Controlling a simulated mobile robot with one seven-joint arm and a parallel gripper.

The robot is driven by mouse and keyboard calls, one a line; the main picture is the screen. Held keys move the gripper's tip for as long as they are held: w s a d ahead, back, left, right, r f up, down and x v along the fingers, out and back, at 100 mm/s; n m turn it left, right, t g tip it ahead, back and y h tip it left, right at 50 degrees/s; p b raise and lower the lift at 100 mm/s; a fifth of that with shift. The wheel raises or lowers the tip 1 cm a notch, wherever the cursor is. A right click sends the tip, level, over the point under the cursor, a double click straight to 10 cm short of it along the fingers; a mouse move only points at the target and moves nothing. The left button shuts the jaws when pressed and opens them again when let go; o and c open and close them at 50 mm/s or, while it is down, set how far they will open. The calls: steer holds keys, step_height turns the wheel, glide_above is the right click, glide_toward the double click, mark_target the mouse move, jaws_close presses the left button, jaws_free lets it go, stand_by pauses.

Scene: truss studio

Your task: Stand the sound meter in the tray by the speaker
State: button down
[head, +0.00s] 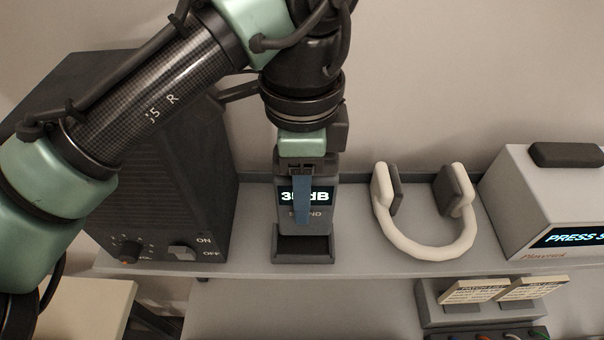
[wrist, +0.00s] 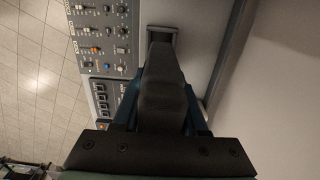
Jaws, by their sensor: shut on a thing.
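The sound meter (head: 319,217) is a dark grey upright block with a lit display. It also shows in the wrist view (wrist: 163,92). My gripper (head: 302,200) is shut on it from above, with a blue finger across its front. The tray (head: 302,256) is a small dark holder on the shelf, right of the speaker (head: 190,190). The meter's lower end is at the tray and looks upright; I cannot tell whether it rests on the tray floor. Part of the tray shows in the wrist view (wrist: 160,32).
White headphones (head: 432,249) lie on the shelf (head: 350,262) to the right. A grey box with a lit display (head: 545,195) stands at the far right. Below is a card holder (head: 460,317). The wrist view shows a control panel (wrist: 105,35). A wall is close behind.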

steer(key=shift+f+b, duration=2.15)
steer(key=shift+f, duration=0.45)
steer(key=shift+a+r+p, duration=0.1)
steer(key=shift+a+p, duration=0.05)
steer(key=shift+p, duration=0.35)
steer(key=shift+f+b, duration=0.4)
steer(key=shift+f, duration=0.25)
steer(key=c, duration=0.7)
jaws_free()
step_height(320, 180, up, 11)
steer(key=p, duration=1)
